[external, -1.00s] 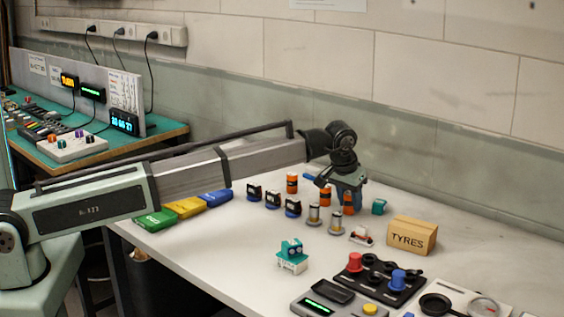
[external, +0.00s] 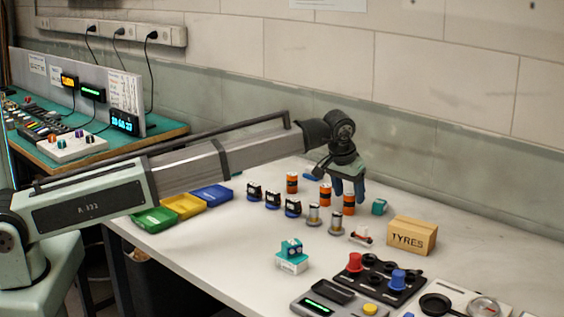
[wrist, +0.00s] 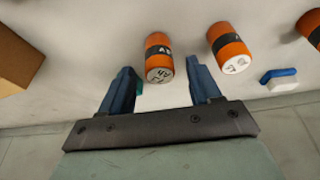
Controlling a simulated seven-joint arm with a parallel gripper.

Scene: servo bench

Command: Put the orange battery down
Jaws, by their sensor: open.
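Three orange batteries with dark bands stand upright in a row on the white bench: one at the back left (external: 292,183), a middle one (external: 325,195) and a front right one (external: 349,206). My gripper (external: 349,192) is open, with its blue fingers just above and around the top of the front right battery. In the wrist view my gripper (wrist: 159,68) shows its fingers spread, with one battery (wrist: 158,57) between their tips and clear space on both sides. A second battery (wrist: 230,48) stands outside the right finger.
Several dark blue-black parts (external: 273,200) and two silver cylinders (external: 314,215) stand left and front of the batteries. A small teal block (external: 379,207) and a TYRES box (external: 411,236) are to the right. A blue-and-white piece (wrist: 280,78) lies near the wall.

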